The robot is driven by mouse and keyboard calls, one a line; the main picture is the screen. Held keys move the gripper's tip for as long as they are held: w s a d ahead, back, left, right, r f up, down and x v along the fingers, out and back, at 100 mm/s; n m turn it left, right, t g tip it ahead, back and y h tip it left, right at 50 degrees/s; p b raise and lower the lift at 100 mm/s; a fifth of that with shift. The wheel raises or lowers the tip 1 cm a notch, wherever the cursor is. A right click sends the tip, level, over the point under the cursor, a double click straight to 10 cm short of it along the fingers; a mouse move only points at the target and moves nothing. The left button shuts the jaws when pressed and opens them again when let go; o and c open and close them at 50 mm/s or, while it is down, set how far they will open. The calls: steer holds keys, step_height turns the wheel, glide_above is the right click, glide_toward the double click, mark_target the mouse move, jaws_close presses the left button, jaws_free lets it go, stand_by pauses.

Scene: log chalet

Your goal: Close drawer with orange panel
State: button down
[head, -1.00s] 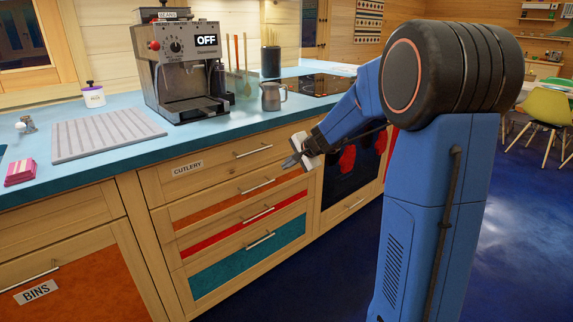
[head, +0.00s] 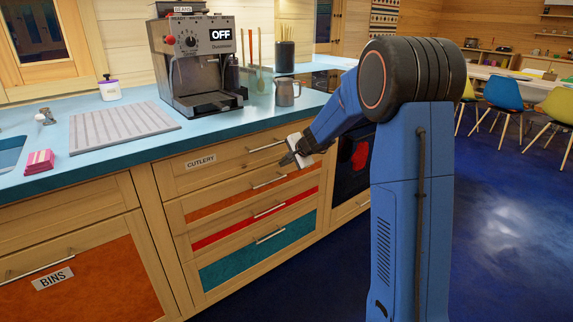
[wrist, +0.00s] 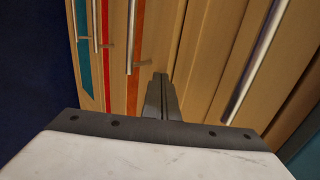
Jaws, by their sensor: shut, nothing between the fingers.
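The drawer with the orange panel (head: 232,202) is second from the top in the wooden unit, under the drawer labelled CUTLERY (head: 200,162). Its bar handle (head: 268,180) shows near the middle of its front. I cannot tell how far this drawer stands out. In the wrist view its orange strip (wrist: 136,70) runs just left of the fingers. My gripper (head: 287,160) is shut and empty, in front of the right part of the upper drawers, apart from the handles as far as I can see. In the wrist view its fingertips (wrist: 160,80) point toward the drawer fronts.
Below are a red-panelled drawer (head: 232,229) and a teal-panelled drawer (head: 230,265). The CUTLERY handle (wrist: 258,60) looms close at right in the wrist view. A blue counter (head: 110,146) carries a coffee machine (head: 196,72). Blue floor (head: 310,285) is clear in front.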

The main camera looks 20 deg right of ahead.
steer(key=shift+w+a+r, duration=0.15)
steer(key=shift+w+a, duration=0.05)
steer(key=shift+w, duration=0.35)
steer(key=shift+w+a+r, duration=0.15)
steer(key=shift+w, duration=0.4)
